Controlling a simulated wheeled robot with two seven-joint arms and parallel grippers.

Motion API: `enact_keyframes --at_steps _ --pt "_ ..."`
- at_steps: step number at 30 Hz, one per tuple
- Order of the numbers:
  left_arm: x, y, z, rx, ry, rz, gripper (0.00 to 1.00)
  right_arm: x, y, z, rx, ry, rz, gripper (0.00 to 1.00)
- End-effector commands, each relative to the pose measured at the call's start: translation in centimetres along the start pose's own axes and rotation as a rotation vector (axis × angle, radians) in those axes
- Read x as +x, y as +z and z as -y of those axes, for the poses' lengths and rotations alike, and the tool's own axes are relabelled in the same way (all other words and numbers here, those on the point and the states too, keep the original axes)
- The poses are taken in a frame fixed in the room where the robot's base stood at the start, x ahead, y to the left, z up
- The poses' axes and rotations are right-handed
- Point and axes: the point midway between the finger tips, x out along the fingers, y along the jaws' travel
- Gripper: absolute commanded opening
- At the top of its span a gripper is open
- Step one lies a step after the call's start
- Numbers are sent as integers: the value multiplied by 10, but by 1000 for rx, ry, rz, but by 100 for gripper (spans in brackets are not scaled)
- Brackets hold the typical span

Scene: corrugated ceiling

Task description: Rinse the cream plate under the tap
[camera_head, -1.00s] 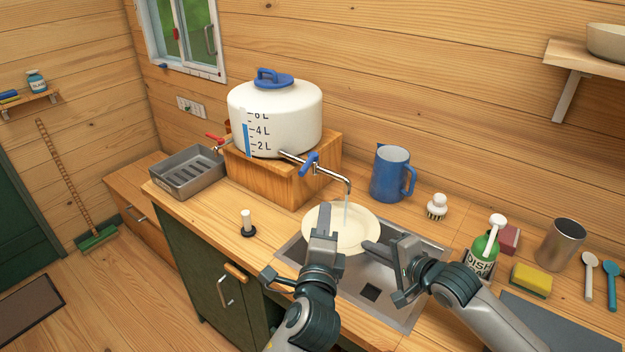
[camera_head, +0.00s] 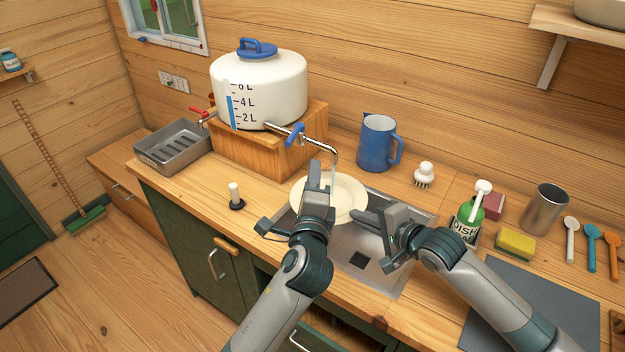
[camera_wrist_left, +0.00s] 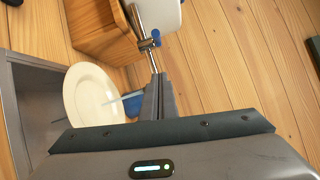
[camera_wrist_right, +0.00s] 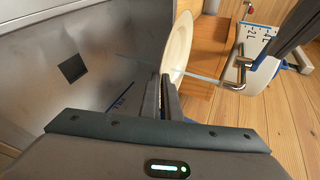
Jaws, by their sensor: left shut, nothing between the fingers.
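The cream plate (camera_head: 345,200) is over the sink (camera_head: 385,267), below the tap spout (camera_head: 331,150). My right gripper (camera_head: 364,216) is shut on the plate's near right rim; the right wrist view shows the fingers (camera_wrist_right: 168,92) at the plate's edge (camera_wrist_right: 177,48). A thin stream of water (camera_wrist_right: 195,77) runs from the spout onto the plate. My left gripper (camera_head: 317,168) is shut and empty, just left of the spout and in front of part of the plate. The tap's blue handle (camera_head: 295,134) is behind and above it, apart from the fingers.
The white water tank (camera_head: 262,85) stands on a wooden box.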

Motion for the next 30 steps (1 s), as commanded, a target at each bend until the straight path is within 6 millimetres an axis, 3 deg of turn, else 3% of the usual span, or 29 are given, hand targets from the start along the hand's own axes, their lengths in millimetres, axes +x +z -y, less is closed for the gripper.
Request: enact_keyframes --at_steps 10,18,30 --pt "62 0 1 0 -1 1 0 0 0 2 0 -4 0 0" --pt "67 33 0 0 -1 1 0 0 0 2 -1 -4 0 0" --pt "68 39 0 -1 0 0 0 0 0 2 0 -4 0 0"
